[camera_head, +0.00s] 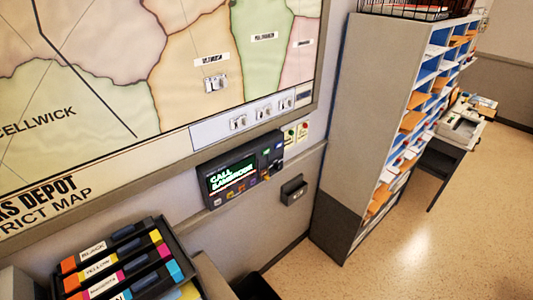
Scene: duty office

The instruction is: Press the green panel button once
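A dark wall panel (240,168) is mounted below the district map. Small coloured buttons run below the screen and on the panel's right part, where one small key (266,151) looks green. Just right of the panel, a pale plate (297,133) carries small green and red spots that look like buttons. They are too small to tell if any is pressed. Neither my left nor my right gripper is in view.
A black rack (172,284) of labelled cartridges stands at the lower left. A small dark wall box (293,190) hangs below the plate. A tall grey pigeonhole cabinet (365,130) stands right of the panel. The floor (440,240) at the lower right is clear.

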